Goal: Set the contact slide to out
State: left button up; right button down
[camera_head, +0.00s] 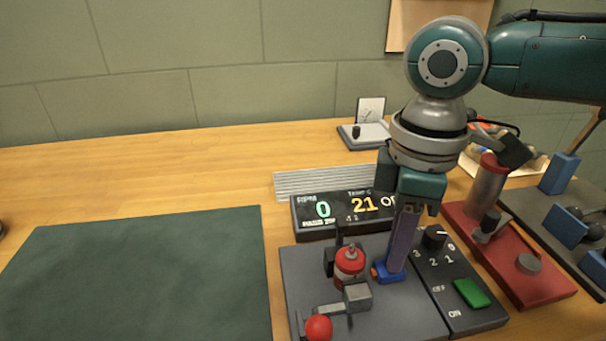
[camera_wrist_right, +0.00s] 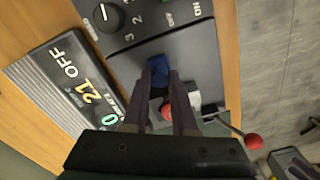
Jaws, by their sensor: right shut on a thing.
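The contact slide, which I take to be the small blue block (camera_head: 388,273), sits on the dark grey thruster panel (camera_head: 300,262), beside a small motor with a red top (camera_head: 349,262). An orange-red tip shows at the block's left side. My right gripper (camera_head: 395,262) points down at the block, its two long fingers shut on it. The right wrist view shows the blue block (camera_wrist_right: 158,72) between the fingertips (camera_wrist_right: 161,88). The fingers partly hide the block and what lies under it. I cannot read the slide's position. My left gripper is not in view.
A display (camera_head: 345,210) reads 0 and 21. Right of the slide are a dial (camera_head: 434,237) and a green switch (camera_head: 472,292). A red-knobbed lever (camera_head: 319,327) stands at the front. A red base (camera_head: 545,285) is further right. The green mat (camera_head: 150,275) is bare.

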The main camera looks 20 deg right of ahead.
jog(key=shift+s+d+r, duration=0.2)
jog(key=shift+d, duration=0.4)
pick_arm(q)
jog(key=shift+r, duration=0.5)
pick_arm(e)
jog(key=shift+f, duration=0.2)
jog(key=c, duration=0.7)
grip_release()
pick_arm(q)
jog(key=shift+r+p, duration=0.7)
jog(key=shift+p, duration=0.05)
pick_arm(e)
notch_tip(320, 180, up, 10)
